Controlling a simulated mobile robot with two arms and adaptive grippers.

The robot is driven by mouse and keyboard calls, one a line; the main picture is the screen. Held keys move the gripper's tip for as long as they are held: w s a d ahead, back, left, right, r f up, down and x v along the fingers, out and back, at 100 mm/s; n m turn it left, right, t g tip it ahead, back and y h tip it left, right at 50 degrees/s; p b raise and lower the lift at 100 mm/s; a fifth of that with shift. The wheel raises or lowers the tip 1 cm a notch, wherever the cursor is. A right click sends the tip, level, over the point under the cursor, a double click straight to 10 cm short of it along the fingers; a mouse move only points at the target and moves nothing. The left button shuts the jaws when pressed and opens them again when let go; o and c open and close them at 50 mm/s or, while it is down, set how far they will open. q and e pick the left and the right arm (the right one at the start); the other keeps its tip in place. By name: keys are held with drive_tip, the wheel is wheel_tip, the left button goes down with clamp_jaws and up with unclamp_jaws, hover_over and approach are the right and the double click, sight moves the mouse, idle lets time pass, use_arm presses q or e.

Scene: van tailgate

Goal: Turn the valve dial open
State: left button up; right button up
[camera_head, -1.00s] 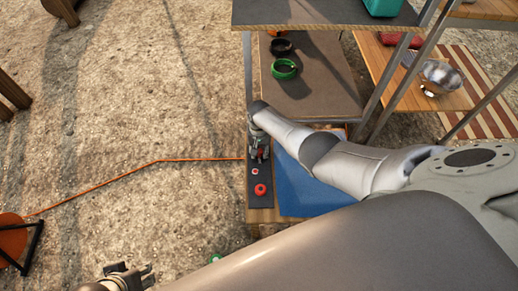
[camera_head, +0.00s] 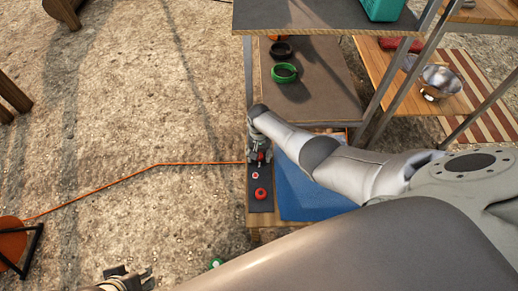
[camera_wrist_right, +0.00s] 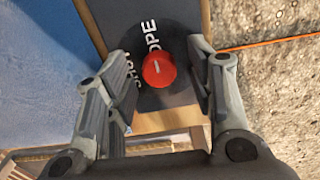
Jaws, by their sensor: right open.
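The valve dial is a round red knob (camera_wrist_right: 158,70) with a white line, on a dark plate lettered in white; "OPE" shows and part of another word. Its line points roughly up in the wrist view. My right gripper (camera_wrist_right: 166,92) is open, with one finger on each side of the dial and gaps between. In the head view the right gripper (camera_head: 259,158) is over the far part of the dark panel (camera_head: 260,207), and a bit of red shows at its fingers. My left gripper (camera_head: 130,279) is at the bottom edge, partly cut off; its opening is unclear.
On the same panel are a small red-and-white part (camera_head: 255,176) and a red round part (camera_head: 260,194). A blue surface (camera_head: 307,198) lies right of it. Shelves with a green ring (camera_head: 285,73) stand behind. An orange line (camera_head: 200,163) crosses the gravel.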

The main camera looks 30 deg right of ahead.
drive_tip(key=shift+r, duration=0.15)
wheel_tip(320, 180, up, 12)
idle(0.7)
drive_tip(key=shift+f, duration=0.2)
